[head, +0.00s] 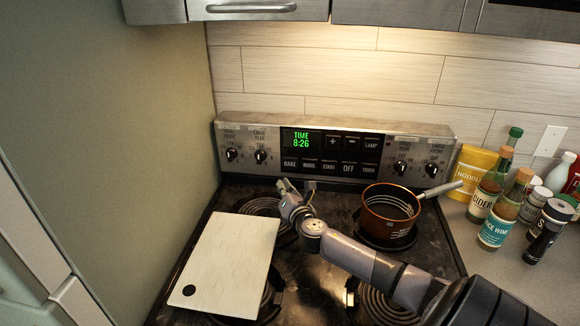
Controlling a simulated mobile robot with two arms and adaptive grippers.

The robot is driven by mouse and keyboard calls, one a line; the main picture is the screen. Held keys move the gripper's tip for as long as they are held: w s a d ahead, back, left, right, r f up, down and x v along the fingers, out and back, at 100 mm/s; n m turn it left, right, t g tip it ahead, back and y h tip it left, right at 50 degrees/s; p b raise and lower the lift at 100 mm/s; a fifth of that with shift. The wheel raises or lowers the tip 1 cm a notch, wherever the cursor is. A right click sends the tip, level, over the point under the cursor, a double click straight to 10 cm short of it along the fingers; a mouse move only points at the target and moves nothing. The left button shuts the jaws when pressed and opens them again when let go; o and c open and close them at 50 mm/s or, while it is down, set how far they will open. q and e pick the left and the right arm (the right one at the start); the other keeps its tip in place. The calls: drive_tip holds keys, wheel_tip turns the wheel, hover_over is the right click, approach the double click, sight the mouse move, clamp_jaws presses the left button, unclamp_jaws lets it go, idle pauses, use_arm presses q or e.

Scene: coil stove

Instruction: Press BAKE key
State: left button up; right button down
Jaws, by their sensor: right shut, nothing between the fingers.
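The stove's control panel (335,150) runs along the back of the coil stove. The BAKE key (291,164) is a dark labelled key at the left end of the lower key row, below the green display (301,139) reading TIME 8:26. My right gripper (296,184) is shut and empty. It appears just below the BAKE key in the picture, its fingers towards the panel. I cannot tell whether it touches the panel. The BAKE label is visible above the fingers. My left gripper is out of view.
A white cutting board (228,260) lies over the left burners. A copper pot (390,208) stands on the back right burner, its handle pointing right. Bottles, including a cider bottle (485,195), crowd the right counter. Knobs (261,156) flank the keys. A wall is at left.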

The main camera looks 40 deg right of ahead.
sight(284, 167)
drive_tip(key=w+d+b, duration=0.1)
drive_tip(key=w+d, duration=0.1)
drive_tip(key=w+d+b, duration=0.1)
drive_tip(key=w+d, duration=0.1)
drive_tip(key=d, duration=0.1)
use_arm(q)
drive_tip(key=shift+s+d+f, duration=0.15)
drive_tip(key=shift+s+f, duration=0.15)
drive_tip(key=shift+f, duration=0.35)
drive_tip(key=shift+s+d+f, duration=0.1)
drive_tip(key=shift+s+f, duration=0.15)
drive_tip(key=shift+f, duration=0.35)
use_arm(e)
drive_tip(key=shift+w+d, duration=0.1)
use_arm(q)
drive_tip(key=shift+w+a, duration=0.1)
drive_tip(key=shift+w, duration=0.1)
use_arm(e)
drive_tip(key=shift+w+d, duration=0.25)
drive_tip(key=shift+d, duration=0.05)
